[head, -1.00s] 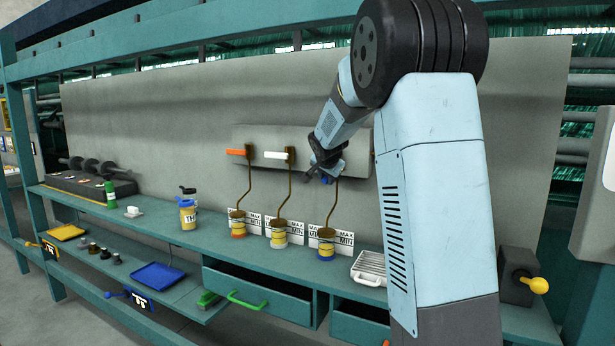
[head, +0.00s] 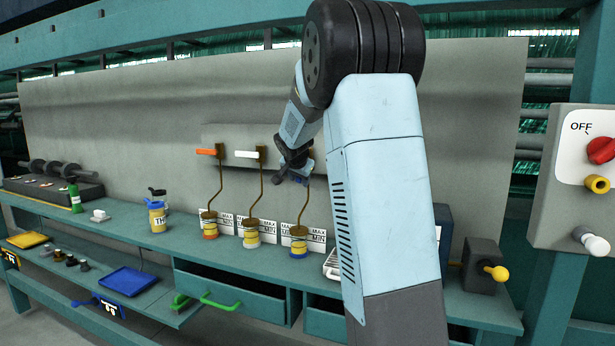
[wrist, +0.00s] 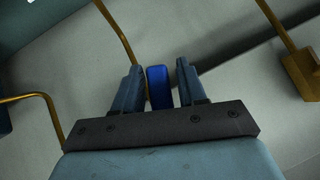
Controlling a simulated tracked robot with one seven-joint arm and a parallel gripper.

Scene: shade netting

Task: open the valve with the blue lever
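The blue lever (wrist: 158,88) shows in the wrist view as a blue bar between the two fingers of my gripper (wrist: 160,85). Narrow gaps show at its sides, so the fingers appear open around it. In the head view my gripper (head: 292,172) is at the rightmost of three valves on the wall box, and hides most of that valve and lever. A brown pipe (head: 302,210) runs down from it to a blue-based jar (head: 299,241). The orange lever (head: 206,152) and white lever (head: 246,154) stick out leftward on the other two valves.
MIN/MAX cards (head: 318,240) stand behind the jars on the green shelf. At right are a box with a yellow knob (head: 497,272) and a panel with a red OFF knob (head: 601,150). A brown pipe (wrist: 118,35) passes near the left finger.

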